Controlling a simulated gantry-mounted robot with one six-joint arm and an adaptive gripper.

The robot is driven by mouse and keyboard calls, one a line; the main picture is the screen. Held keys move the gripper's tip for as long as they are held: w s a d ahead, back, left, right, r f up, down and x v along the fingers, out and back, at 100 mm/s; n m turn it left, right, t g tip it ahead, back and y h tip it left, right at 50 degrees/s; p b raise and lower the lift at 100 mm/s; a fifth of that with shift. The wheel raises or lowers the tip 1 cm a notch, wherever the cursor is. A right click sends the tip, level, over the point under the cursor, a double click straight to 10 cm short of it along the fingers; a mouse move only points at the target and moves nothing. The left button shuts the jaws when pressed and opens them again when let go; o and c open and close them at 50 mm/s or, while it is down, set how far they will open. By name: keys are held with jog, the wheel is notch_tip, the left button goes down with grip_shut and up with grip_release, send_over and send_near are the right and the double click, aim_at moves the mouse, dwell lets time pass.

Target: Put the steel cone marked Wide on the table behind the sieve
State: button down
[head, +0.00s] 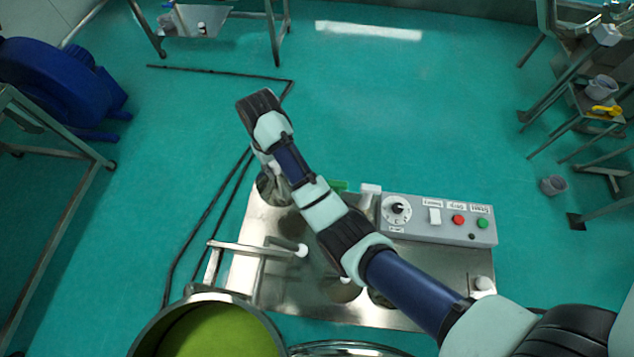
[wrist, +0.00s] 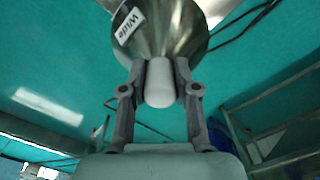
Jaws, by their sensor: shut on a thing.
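The steel cone marked Wide (wrist: 188,38) fills the top of the wrist view, its label (wrist: 130,24) facing the camera. My gripper (wrist: 160,72) is shut on the cone's white handle (wrist: 161,88), one finger on each side. In the head view a steel shape that looks like the cone (head: 271,190) shows under my wrist, at the far left corner of the steel table (head: 275,290). My fingers are hidden there by my arm. I cannot tell whether the cone touches the tabletop.
A control box (head: 437,220) with a dial and buttons stands on the table's far right side. Round openings (head: 342,290) show in the tabletop. A steel rail with white knobs (head: 258,248) is at left. A green-filled round vessel (head: 215,333) stands in front.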

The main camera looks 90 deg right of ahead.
aim_at(279, 180)
notch_tip(279, 180, down, 20)
jog(key=b, duration=0.8)
jog(key=shift+f+b, duration=0.1)
jog(key=shift+b, duration=0.2)
jog(key=c, duration=0.9)
grip_release()
jog(key=shift+o, duration=0.2)
notch_tip(279, 180, up, 12)
jog(key=shift+r+p, duration=0.15)
jog(key=shift+p, duration=0.25)
